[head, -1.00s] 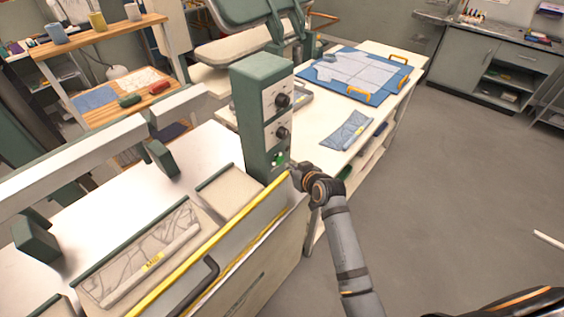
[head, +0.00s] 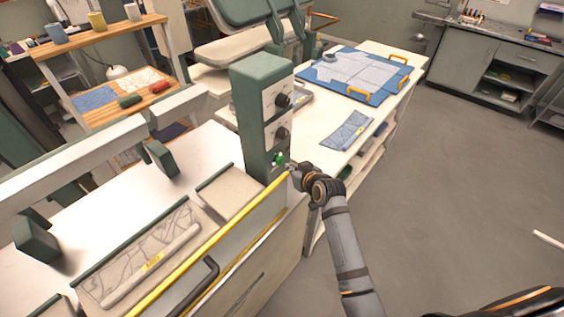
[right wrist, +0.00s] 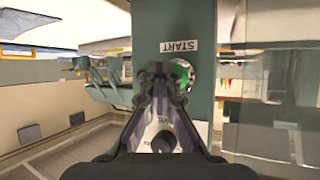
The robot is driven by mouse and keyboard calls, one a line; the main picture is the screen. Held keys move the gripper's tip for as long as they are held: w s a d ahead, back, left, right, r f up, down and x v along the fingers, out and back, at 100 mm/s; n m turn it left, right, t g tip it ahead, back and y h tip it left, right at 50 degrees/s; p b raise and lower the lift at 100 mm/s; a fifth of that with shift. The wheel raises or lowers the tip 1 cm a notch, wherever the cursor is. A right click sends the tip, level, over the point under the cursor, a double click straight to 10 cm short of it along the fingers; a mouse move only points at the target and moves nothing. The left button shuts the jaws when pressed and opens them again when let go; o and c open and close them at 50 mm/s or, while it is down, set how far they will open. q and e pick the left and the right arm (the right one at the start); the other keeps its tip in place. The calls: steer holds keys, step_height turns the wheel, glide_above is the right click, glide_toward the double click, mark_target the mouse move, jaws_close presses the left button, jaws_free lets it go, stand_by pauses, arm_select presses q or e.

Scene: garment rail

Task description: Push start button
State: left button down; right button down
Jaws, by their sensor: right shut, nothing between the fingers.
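The green start button (head: 279,159) is low on the front of the green control column (head: 262,85). In the right wrist view, the button (right wrist: 181,75) sits in a pale round mount under a START label (right wrist: 179,46). My right gripper (head: 292,169) is beside the button, just to its right in the head view. In the right wrist view, its shut, empty fingertips (right wrist: 161,72) overlap the button's left side and partly hide it. I cannot tell whether they touch it. My left gripper is not in view.
Two dark knobs (head: 283,100) are above the button on the column. A yellow-edged panel (head: 225,245) is below and left of my right arm. A white table (head: 313,120) with a blue board (head: 341,70) stands behind the column. Open floor lies to the right.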

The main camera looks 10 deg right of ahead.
steer(key=shift+w+a, duration=0.1)
steer(key=shift+w, duration=0.2)
